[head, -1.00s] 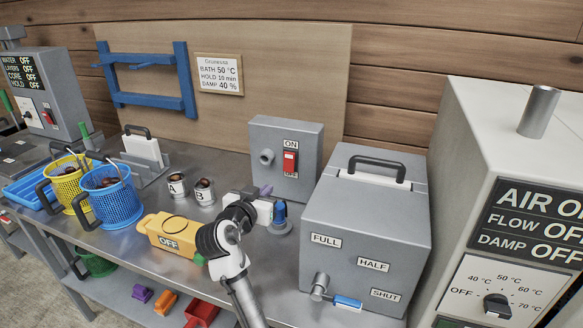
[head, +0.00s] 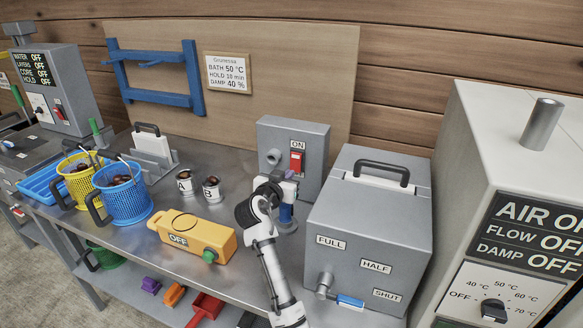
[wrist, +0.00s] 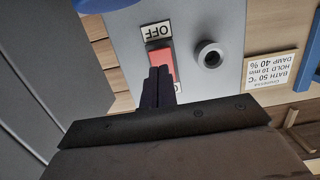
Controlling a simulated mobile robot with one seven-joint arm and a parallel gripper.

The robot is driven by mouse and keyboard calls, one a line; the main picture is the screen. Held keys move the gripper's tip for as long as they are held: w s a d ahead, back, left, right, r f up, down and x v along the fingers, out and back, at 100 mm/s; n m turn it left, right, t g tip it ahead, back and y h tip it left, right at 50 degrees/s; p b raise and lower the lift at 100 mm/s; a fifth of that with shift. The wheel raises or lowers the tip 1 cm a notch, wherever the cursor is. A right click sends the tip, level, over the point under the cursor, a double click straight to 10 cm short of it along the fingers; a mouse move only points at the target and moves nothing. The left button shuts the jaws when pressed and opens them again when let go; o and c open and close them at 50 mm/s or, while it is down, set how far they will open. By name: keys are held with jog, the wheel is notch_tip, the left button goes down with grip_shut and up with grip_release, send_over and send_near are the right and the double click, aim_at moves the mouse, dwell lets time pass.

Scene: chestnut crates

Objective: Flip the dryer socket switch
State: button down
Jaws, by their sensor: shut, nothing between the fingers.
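The grey socket box (head: 323,150) stands against the back board. Its red switch (head: 296,160) is on the front face below an ON label. The switch also shows in the wrist view (wrist: 160,56), which is upside down, beside the OFF label (wrist: 158,31). My gripper (head: 290,177) is shut and empty, just in front of the switch's lower part in the head view. In the wrist view its fingers (wrist: 157,84) overlap the red rocker and hide much of the ON label. I cannot tell whether they touch it, nor which way the rocker is tipped.
A grey box with a handle (head: 340,222) stands close right of my gripper. A yellow unit marked OFF (head: 208,236) lies to the left. Two cups (head: 212,190) and a blue basket (head: 126,206) stand further left. A white machine (head: 480,135) reading FLOW OFF is far right.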

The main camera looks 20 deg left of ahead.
aim_at(295, 169)
jog(key=w, duration=0.1)
jog(key=w+p, duration=0.1)
jog(key=w, duration=0.1)
jog(key=shift+w+f, duration=0.1)
jog(key=shift+f, duration=0.2)
jog(key=shift+w+f, duration=0.1)
jog(key=shift+f, duration=0.05)
jog(key=shift+w+f+b, duration=0.15)
jog(key=shift+b, duration=0.5)
jog(key=shift+r, duration=0.2)
jog(key=shift+d, duration=0.1)
jog(key=shift+f, duration=0.1)
